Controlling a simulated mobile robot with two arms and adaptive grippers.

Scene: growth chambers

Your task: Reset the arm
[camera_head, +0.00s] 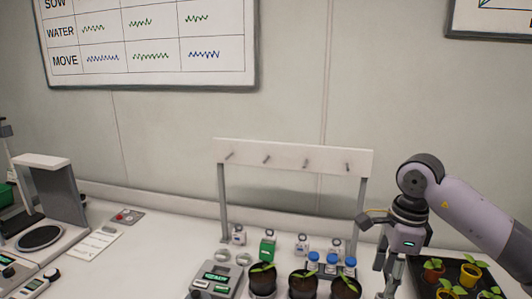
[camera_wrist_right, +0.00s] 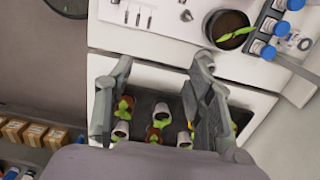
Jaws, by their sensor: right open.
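My right arm comes in from the right in the head view, with its gripper (camera_head: 388,278) pointing down over the bench, just left of a black tray of potted seedlings. In the right wrist view the right gripper (camera_wrist_right: 163,65) has its two fingers spread wide apart with nothing held between them. Seedlings in red and white pots (camera_wrist_right: 121,129) show beyond and below the fingers; they look apart from the fingers, though the depth is hard to tell. My left gripper is in neither view.
A white peg rack (camera_head: 295,157) stands at the back of the bench. Dark pots with seedlings (camera_head: 303,285), blue-capped bottles (camera_head: 331,261) and a green-screened device (camera_head: 215,280) stand before it. The black tray (camera_head: 425,290) is at right. Small boxes (camera_wrist_right: 33,134) show in the wrist view.

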